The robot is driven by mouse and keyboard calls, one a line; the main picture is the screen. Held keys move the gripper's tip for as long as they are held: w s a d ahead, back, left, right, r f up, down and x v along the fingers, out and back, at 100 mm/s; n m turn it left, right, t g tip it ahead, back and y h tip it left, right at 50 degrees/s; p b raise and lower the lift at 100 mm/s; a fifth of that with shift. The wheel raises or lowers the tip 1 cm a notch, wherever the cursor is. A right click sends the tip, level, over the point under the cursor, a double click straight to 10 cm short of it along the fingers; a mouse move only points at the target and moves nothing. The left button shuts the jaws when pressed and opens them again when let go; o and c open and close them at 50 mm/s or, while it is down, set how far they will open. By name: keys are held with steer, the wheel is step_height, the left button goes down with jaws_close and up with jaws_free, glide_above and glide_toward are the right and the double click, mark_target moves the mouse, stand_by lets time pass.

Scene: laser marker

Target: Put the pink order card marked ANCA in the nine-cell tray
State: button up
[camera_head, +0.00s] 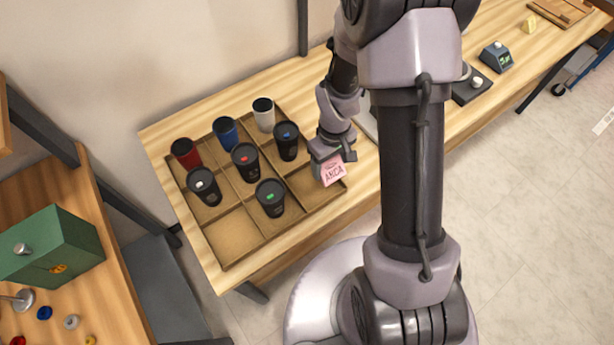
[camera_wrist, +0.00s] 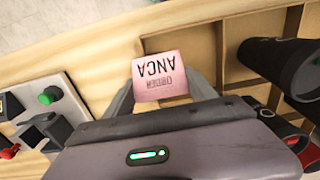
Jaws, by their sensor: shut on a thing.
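The pink order card marked ANCA (camera_head: 333,173) is held in my gripper (camera_head: 330,160), which is shut on it. In the wrist view the card (camera_wrist: 160,78) sits between the fingers with its text upside down. In the head view the card is over the right side of the nine-cell tray (camera_head: 238,240), near the right column of cells. The tray is a brown wooden grid on the table. I cannot tell whether the card touches the tray.
Several cups, including red (camera_head: 185,152), blue (camera_head: 226,132) and white (camera_head: 263,113) ones, stand in the tray's cells. The front-left cell is empty. A green box (camera_head: 50,248) stands on a shelf at the left. A device with a display (camera_head: 496,57) is at the back right.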

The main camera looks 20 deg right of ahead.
glide_above(311, 183)
steer(key=shift+f+b, duration=0.35)
steer(key=shift+b, duration=0.05)
step_height(311, 183, down, 3)
steer(key=shift+a+r+b, duration=0.1)
steer(key=shift+b, duration=0.7)
steer(key=shift+f, duration=0.35)
steer(key=shift+r, duration=0.15)
steer(key=o, duration=1.4)
steer(key=shift+c, duration=0.2)
